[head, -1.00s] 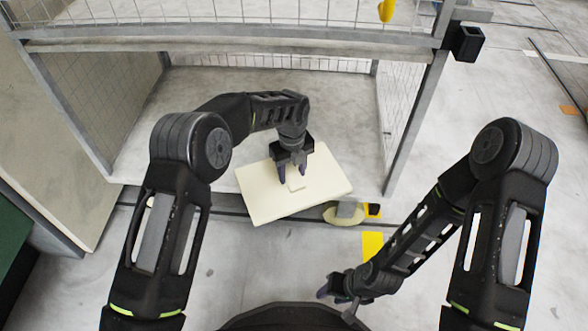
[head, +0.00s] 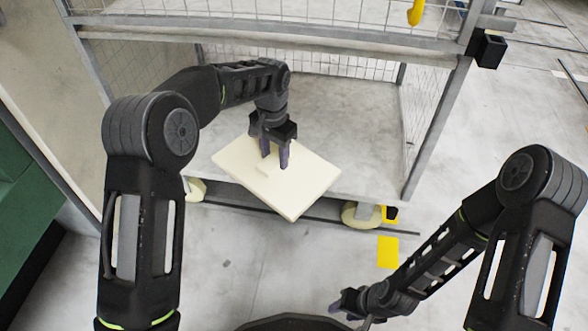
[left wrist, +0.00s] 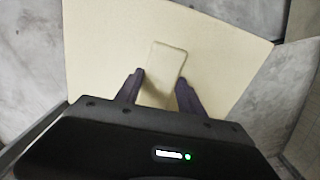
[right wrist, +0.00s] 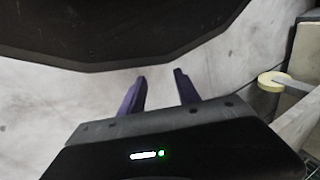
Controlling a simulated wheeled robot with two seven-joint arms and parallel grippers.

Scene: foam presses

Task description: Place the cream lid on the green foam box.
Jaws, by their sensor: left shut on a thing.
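The cream lid (head: 300,195) is a flat, roughly rectangular plate with a small raised handle in its middle. My left gripper (head: 274,160) is shut on this handle, with one finger on each side. The left wrist view shows the lid (left wrist: 105,45) below the fingers (left wrist: 160,88). The lid is held in front of the cage cart, overlapping its front edge in the picture. My right gripper (head: 342,303) is low at the right, empty, with its fingers (right wrist: 160,85) apart. A green surface (head: 25,185) shows at the left edge; I cannot tell if it is the foam box.
A wire cage cart (head: 355,115) with metal posts stands ahead, its grey deck bare where visible. Its cream wheel (head: 360,215) shows below the deck, near a yellow floor mark (head: 388,252). The concrete floor (head: 235,270) in front is clear.

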